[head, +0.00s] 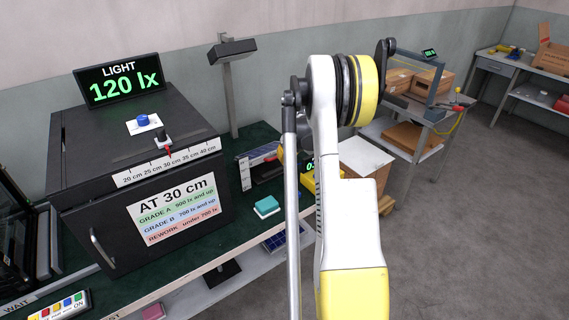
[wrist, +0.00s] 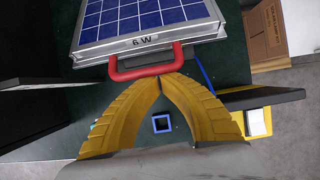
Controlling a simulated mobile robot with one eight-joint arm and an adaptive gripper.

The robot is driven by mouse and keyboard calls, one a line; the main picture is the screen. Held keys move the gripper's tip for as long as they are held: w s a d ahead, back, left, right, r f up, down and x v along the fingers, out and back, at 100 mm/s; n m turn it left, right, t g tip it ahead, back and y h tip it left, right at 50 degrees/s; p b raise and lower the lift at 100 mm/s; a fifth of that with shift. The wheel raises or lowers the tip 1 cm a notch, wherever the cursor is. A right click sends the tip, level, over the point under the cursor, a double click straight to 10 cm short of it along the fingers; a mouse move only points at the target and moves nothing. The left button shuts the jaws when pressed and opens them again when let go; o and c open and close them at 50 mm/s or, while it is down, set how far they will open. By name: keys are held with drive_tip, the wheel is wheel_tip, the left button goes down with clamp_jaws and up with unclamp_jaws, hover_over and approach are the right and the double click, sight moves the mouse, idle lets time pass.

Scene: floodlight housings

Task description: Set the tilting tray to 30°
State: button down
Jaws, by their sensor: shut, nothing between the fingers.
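A blue solar panel (wrist: 150,18) marked "6 W" sits in a grey frame with a red handle (wrist: 146,70) at its near edge. It seems to be the panel with the red part (head: 262,152) on the green bench in the head view. I cannot clearly tell the tilting tray from this panel and its frame. My gripper (wrist: 159,78) is shut and empty, its yellow fingertips meeting at the handle's near bar. I cannot tell whether they touch it. In the head view my arm hides my gripper. A partly hidden display (head: 310,165) shows "0".
A black light box (head: 130,160) reading "AT 30 cm" stands left on the bench, under a "120 lx" display (head: 117,82). A lamp post (head: 230,95) stands behind. A teal block (head: 266,206) lies in front. A blue square ring (wrist: 162,123) lies below my fingers.

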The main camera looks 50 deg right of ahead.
drive_tip(key=shift+w+r, duration=0.3)
drive_tip(key=shift+r, duration=0.35)
drive_tip(key=shift+p, duration=0.3)
drive_tip(key=shift+r, duration=0.1)
